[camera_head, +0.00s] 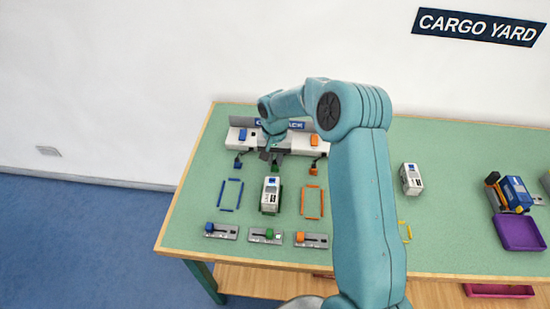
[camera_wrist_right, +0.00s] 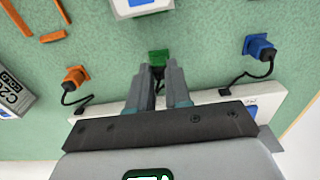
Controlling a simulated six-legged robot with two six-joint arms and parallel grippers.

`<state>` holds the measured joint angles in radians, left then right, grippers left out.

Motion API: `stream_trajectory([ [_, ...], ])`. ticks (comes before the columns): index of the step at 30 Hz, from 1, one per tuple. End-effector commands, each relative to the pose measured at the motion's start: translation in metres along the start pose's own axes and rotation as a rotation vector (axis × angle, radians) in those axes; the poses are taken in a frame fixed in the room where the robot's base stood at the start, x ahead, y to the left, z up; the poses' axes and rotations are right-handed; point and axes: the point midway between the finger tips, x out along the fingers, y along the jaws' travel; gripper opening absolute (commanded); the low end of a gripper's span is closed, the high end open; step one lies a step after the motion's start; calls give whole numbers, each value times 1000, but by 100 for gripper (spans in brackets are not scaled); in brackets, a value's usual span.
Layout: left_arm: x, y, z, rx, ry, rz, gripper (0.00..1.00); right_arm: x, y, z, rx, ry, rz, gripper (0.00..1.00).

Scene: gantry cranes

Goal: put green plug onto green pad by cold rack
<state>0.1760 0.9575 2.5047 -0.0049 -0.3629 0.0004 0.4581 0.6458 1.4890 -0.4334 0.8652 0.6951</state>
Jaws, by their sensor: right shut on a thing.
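The green plug (camera_wrist_right: 158,57) is at the fingertips of my right gripper (camera_wrist_right: 165,72) in the right wrist view. The gripper is shut on it. In the head view the right gripper (camera_head: 271,157) is low in front of the cold rack (camera_head: 246,148), between the blue plug (camera_head: 238,163) and the orange plug (camera_head: 314,168). A white container (camera_wrist_right: 138,6) is just ahead of the green plug; it also shows in the head view (camera_head: 270,194), with green strips beside it. I cannot clearly tell a green pad apart. My left gripper is not in view.
Blue (camera_head: 231,194) and orange (camera_head: 312,202) outlines lie either side of the container. Lever units with blue (camera_head: 220,231), green (camera_head: 265,235) and orange (camera_head: 311,240) knobs line the front edge. Another container (camera_head: 411,179) and a purple tray (camera_head: 520,232) are to the right.

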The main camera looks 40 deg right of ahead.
Motion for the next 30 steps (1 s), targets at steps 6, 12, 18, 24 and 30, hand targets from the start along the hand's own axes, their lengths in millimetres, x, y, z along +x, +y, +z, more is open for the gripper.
stream_trajectory([
  [6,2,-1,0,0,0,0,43,1,0,0,0,0,0,0],
  [12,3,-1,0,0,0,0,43,2,0,0,0,0,0,0],
  [18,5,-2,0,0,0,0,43,3,0,0,0,0,0,0],
  [24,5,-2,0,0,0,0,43,3,0,0,0,0,0,0],
  [30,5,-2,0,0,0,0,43,3,0,0,0,0,0,34],
])
